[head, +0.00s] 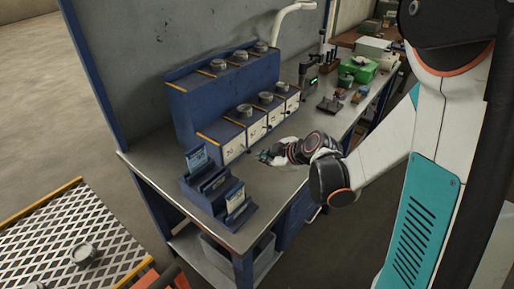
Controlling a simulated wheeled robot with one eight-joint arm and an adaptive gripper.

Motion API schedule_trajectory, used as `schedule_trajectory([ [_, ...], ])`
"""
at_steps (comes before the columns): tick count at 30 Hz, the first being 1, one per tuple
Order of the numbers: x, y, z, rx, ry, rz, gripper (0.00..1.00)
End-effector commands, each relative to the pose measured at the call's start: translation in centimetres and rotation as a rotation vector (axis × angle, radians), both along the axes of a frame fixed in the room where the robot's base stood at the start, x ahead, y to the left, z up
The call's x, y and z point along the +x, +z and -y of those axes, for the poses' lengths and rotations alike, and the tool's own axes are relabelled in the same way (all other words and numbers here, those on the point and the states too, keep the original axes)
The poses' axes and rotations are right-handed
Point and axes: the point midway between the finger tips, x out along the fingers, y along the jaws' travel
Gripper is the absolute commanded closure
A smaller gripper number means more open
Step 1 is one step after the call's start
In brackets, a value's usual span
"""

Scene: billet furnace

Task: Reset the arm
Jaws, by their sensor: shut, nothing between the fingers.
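My gripper (264,157) is a small dark shape at the end of my white and black arm. It hangs above the grey bench top (262,205), in front of the labelled white drawer fronts. My arm comes in from the right side, bent at a black elbow with an orange ring. The gripper is shut and I see nothing held in it. The fingertips are small in this view.
A blue two-step rack (182,103) with several grey round parts stands at the back. A blue card holder (217,193) sits at the front left bench corner. A green box (358,70) and small tools are farther right. A mesh platform (50,228) bears a round part (84,254).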

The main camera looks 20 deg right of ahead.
Motion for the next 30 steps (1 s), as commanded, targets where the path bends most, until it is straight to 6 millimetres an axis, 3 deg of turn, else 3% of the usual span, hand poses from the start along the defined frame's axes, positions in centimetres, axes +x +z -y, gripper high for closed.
schedule_trajectory([
  [20, -0.8, -0.2, 0.4, 0.001, -0.002, -0.001, 1.00],
  [25, -1.9, 1.3, -0.2, 0.026, -0.039, -0.042, 1.00],
  [30, -4.8, 4.2, -1.5, 0.081, -0.139, -0.133, 1.00],
])
